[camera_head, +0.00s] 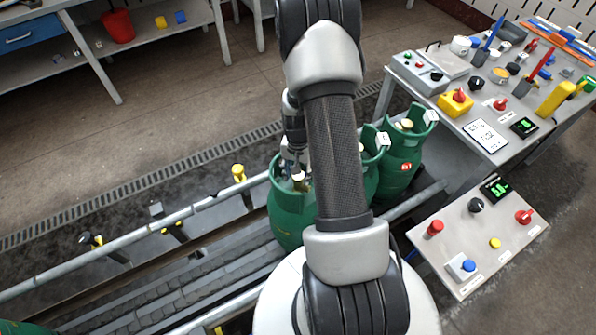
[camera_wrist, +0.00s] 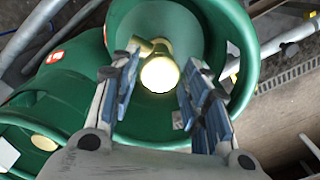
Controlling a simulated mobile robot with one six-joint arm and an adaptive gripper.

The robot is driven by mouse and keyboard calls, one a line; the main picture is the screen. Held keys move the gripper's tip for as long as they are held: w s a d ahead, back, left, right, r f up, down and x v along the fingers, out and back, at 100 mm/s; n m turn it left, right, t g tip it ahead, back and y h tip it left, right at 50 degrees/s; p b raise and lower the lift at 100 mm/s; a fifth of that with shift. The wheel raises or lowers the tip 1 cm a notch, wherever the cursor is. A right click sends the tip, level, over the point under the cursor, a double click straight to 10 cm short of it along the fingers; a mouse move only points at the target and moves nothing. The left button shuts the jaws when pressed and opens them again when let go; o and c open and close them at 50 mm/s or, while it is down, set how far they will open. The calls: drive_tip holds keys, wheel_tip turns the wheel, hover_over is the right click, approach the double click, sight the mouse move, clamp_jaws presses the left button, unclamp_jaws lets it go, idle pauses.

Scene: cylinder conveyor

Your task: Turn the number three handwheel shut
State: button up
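A green gas cylinder (camera_head: 283,212) stands on the conveyor below my gripper (camera_head: 291,166), with its brass valve (camera_head: 299,182) inside the collar. In the wrist view my gripper (camera_wrist: 152,88) is open, its blue-grey fingers apart on either side of the round brass handwheel (camera_wrist: 158,73), with no clear contact. Two more green cylinders stand to the right, one (camera_head: 371,178) partly hidden by my arm and one (camera_head: 400,165) in full view. The collars of these two carry white tags, but I cannot read which is number three.
Metal guide rails (camera_head: 190,212) run along the conveyor. A control panel (camera_head: 478,236) with knobs and a green display stands at the right. Behind it, a grey workbench (camera_head: 462,112) is covered with tools. Another green cylinder (camera_head: 22,327) shows at the bottom left.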

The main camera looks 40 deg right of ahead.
drive_tip(key=shift+o, duration=1)
wheel_tip(320, 180, up, 12)
idle(0.3)
